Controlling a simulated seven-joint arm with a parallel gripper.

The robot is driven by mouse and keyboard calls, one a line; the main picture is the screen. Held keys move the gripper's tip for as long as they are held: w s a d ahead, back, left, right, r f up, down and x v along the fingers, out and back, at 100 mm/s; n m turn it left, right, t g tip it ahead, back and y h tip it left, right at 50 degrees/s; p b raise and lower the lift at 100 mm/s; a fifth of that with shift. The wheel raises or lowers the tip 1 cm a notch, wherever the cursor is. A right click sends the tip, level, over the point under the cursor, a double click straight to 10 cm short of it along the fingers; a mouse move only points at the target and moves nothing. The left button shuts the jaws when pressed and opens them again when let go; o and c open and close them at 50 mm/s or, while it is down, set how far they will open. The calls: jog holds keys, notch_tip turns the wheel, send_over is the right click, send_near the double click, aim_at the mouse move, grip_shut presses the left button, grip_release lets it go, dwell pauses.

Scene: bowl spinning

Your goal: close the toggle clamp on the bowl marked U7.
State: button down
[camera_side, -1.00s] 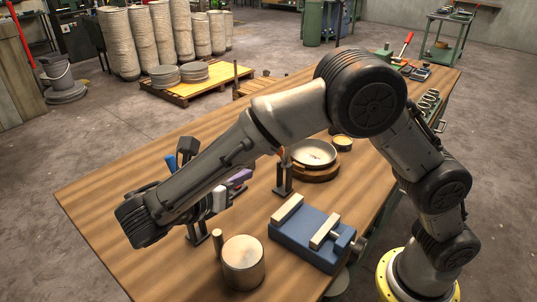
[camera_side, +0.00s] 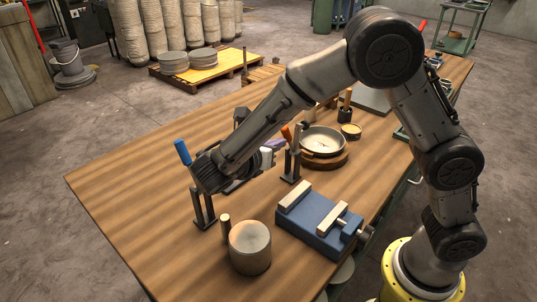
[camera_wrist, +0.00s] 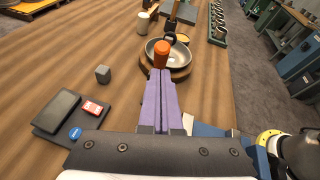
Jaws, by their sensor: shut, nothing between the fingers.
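A shallow grey metal bowl (camera_side: 322,139) rests on a round wooden base (camera_side: 330,162); it also shows in the wrist view (camera_wrist: 180,61). A clamp with a dark upright post (camera_side: 291,165) and an orange handle (camera_side: 286,132) stands at the bowl's left. In the wrist view the orange handle (camera_wrist: 161,49) is just beyond my fingertips, overlapping the bowl. Contact cannot be told. My gripper (camera_wrist: 162,74), with purple fingers, is shut and empty; it also shows in the side view (camera_side: 276,145). No U7 marking is legible.
A second dark post (camera_side: 203,211) with a blue handle (camera_side: 182,152) stands at the left. A blue vise (camera_side: 318,222) and a metal cylinder (camera_side: 250,249) are at the front.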

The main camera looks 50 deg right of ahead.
aim_at(300, 124)
jog(key=shift+w+d+r, duration=0.1)
jog(key=shift+d+r, duration=0.05)
jog(key=shift+d, duration=0.2)
jog(key=shift+d+r, duration=0.1)
jog(key=d+r+y, duration=0.1)
jog(key=d+y, duration=0.1)
jog(key=d+r+y, duration=0.1)
jog(key=d+y, duration=0.1)
jog(key=y, duration=0.1)
jog(key=d+r+m+y, duration=0.1)
jog(key=d+y, duration=0.1)
jog(key=d, duration=0.1)
jog(key=shift+r, duration=0.15)
jog(key=d+y, duration=0.5)
jog(key=shift+d+f+g, duration=0.2)
jog(key=shift+f+g, duration=0.1)
jog(key=shift+f, duration=0.1)
jog(key=shift+d+f, duration=0.35)
jog(key=shift+d, duration=0.25)
jog(key=shift+d+f, duration=0.35)
jog(key=shift+d, duration=0.2)
